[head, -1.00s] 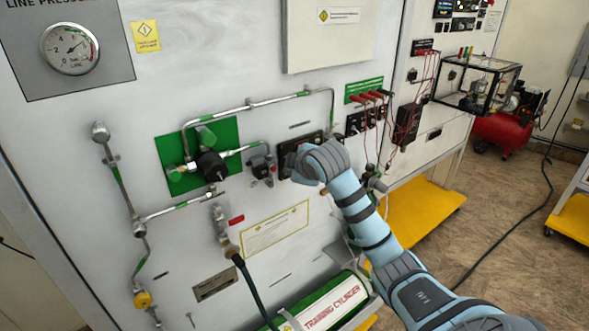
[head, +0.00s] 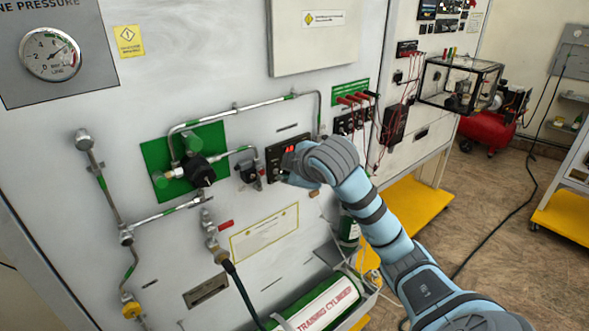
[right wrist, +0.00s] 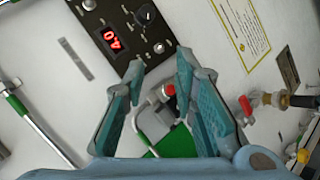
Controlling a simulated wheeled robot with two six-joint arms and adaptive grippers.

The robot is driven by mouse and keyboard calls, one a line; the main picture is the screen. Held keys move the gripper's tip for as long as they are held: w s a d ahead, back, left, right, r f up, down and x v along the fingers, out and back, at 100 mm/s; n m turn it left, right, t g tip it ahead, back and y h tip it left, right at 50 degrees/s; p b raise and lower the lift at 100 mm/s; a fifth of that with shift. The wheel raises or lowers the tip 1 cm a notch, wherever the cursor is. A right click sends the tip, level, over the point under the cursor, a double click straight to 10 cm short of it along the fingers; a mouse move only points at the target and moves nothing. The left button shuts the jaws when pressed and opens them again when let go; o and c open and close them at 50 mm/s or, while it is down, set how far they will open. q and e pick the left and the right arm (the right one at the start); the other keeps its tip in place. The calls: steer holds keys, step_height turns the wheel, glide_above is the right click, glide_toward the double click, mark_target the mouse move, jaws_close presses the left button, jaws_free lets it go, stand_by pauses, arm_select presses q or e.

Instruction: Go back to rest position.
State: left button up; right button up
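My right gripper (head: 298,181) is in front of the white training panel (head: 150,65), just below and right of a black control unit (head: 277,165) with lit red digits. In the right wrist view its two fingers (right wrist: 160,66) are spread apart with nothing held between them. The control unit (right wrist: 113,32) shows there beyond the fingertips, with red digits and a black knob (right wrist: 145,15). A red-topped fitting (right wrist: 168,90) appears between the fingers, in the background. My left gripper is not in view.
A pressure gauge (head: 51,54) is at the upper left. Pipes, a black regulator knob (head: 199,171) and a red-handled valve (head: 225,224) stick out from the panel. A training cylinder (head: 325,304) lies below. Red leads (head: 355,98) hang to the right. Floor (head: 490,200) is open at right.

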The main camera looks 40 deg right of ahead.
steer(key=v, duration=0.4)
steer(key=shift+s+a+r, duration=0.1)
steer(key=shift+s+r, duration=0.05)
steer(key=shift+s, duration=0.15)
